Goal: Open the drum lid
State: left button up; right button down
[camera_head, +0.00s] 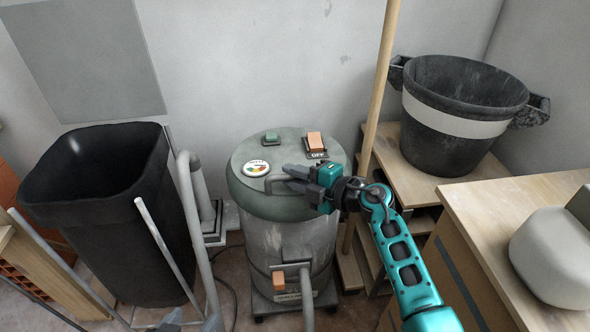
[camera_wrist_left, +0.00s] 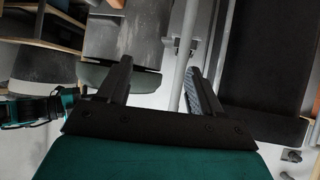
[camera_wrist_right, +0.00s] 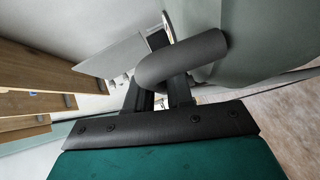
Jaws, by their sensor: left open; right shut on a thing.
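The drum (camera_head: 275,240) is a worn grey cylinder with a grey-green lid (camera_head: 245,200) sitting shut on top. The lid carries a dial (camera_head: 256,168), a green block and an orange switch marked OFF. My right gripper (camera_head: 290,178) is at the lid's front right, shut on its handle. In the right wrist view the handle (camera_wrist_right: 185,58) is a curved grey bar between the fingers (camera_wrist_right: 160,85).
A black bin (camera_head: 110,240) stands left of the drum, with a grey pipe (camera_head: 192,210) between them. A black bucket with a white band (camera_head: 455,120) sits on wooden steps at right. A wooden pole (camera_head: 378,80) leans behind. A wooden cabinet (camera_head: 500,220) fills the right.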

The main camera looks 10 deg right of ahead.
jog(key=r+p, duration=0.4)
jog(key=p, duration=0.1)
jog(key=shift+w, duration=0.4)
jog(key=shift+w+d+r+m+g+p, duration=0.1)
jog(key=shift+w+r+m+g+p, duration=0.15)
jog(key=shift+p, duration=0.35)
jog(key=shift+r+m+g+p, duration=0.15)
jog(key=shift+r+p, duration=0.2)
jog(key=shift+p, duration=0.2)
pick_arm(q)
notch_tip(320, 180, up, 13)
jog(key=s+a+y+p, duration=0.1)
jog(key=a+p, duration=0.1)
jog(key=p, duration=0.6)
jog(key=shift+s+a, duration=0.3)
jog(key=shift+a, duration=0.05)
pick_arm(e)
jog(key=w+r, duration=0.6)
jog(key=r, duration=0.4)
jog(key=shift+w+h, duration=0.3)
jog(key=shift+h, duration=0.1)
pick_arm(q)
jog(key=shift+r, duration=0.1)
pick_arm(e)
jog(key=c, duration=1.1)
grip_release()
jog(key=shift+s+f, duration=0.1)
